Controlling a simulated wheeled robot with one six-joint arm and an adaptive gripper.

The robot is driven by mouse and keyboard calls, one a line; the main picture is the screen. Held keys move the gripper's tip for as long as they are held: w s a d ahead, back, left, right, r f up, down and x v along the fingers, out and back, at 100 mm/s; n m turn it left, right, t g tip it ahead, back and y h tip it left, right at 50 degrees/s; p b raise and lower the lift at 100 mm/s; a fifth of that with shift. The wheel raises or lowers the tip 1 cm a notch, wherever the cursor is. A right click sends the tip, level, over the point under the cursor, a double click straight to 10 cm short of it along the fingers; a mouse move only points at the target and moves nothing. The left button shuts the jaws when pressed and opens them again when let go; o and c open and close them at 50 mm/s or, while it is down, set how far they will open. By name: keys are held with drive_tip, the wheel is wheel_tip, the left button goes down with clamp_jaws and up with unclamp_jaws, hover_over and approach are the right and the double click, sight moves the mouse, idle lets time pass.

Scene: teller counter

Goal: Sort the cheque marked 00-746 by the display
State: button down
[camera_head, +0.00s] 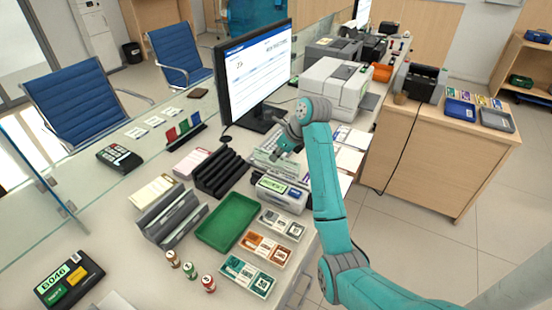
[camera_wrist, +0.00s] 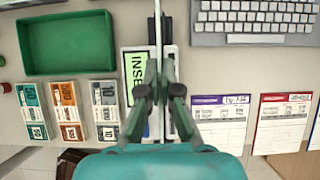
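My gripper (camera_head: 284,153) is over the desk in front of the monitor, above a grey device (camera_head: 281,194) with a lit green display. In the wrist view its fingers (camera_wrist: 158,88) are closed together on a thin pale sheet, the cheque (camera_wrist: 157,40), seen edge-on. In the head view the cheque (camera_head: 277,169) shows as a pale green strip just above the device; its number is not readable. The device's display (camera_wrist: 136,78) shows letters starting "INSE"; the gripper and cheque hide the rest. I cannot tell whether the cheque touches the device.
A green tray (camera_head: 228,222), note cards (camera_head: 265,247), a grey sorter (camera_head: 170,216) and a black rack (camera_head: 220,173) stand left of the device. The monitor (camera_head: 255,70) is behind. A keyboard (camera_wrist: 255,18) and paper slips (camera_wrist: 220,122) lie right of the device in the wrist view.

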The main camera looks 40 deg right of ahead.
drive_tip(key=shift+r, duration=2.6)
drive_tip(key=shift+a, duration=0.1)
